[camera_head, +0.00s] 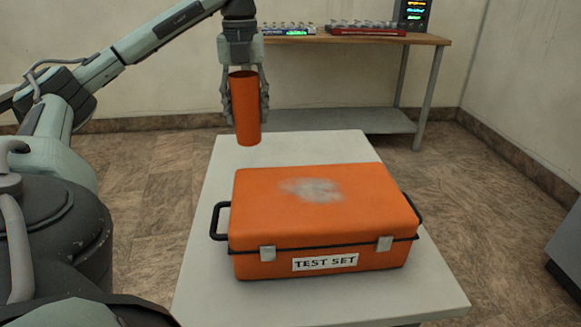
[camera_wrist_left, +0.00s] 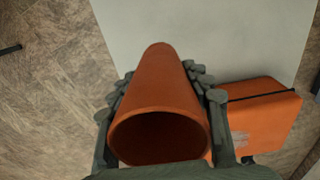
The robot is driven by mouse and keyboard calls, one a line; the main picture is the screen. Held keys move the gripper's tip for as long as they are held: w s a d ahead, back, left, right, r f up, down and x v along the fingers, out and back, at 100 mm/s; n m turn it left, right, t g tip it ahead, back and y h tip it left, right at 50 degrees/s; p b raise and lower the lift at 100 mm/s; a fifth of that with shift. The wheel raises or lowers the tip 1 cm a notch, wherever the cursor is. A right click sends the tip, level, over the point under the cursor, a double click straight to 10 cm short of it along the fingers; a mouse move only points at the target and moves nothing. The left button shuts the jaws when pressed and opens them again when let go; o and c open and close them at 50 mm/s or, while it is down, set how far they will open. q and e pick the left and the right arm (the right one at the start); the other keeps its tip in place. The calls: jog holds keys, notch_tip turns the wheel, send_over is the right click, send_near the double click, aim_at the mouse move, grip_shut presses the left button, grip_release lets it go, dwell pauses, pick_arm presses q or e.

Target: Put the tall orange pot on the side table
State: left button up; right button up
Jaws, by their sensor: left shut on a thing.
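The tall orange pot (camera_head: 246,112) is an open-topped cylinder, held upright in my left gripper (camera_head: 248,92). The gripper is shut around it, with fingers on both sides. The pot hangs over the far left end of the white side table (camera_head: 205,235); its bottom appears close to the table's far edge, and I cannot tell whether it touches. In the left wrist view the pot (camera_wrist_left: 160,100) shows its open rim toward the camera, between the fingers, with the pale table top (camera_wrist_left: 205,35) beyond it. My right gripper is not in view.
An orange case (camera_head: 315,215) labelled TEST SET, with black handles, fills much of the table. The table's far left strip is bare. A wooden bench (camera_head: 430,40) with instruments and a lower shelf stands behind. A grey box (camera_head: 567,250) is at the right edge.

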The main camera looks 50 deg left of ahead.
pick_arm(q)
jog(key=d+f, duration=0.8)
jog(key=shift+s+d+f, duration=0.15)
jog(key=shift+d+f, duration=0.15)
jog(key=shift+d, duration=0.05)
jog(key=shift+f, duration=0.3)
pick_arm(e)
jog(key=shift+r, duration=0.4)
pick_arm(q)
jog(key=shift+f, duration=0.1)
jog(key=o, duration=1.2)
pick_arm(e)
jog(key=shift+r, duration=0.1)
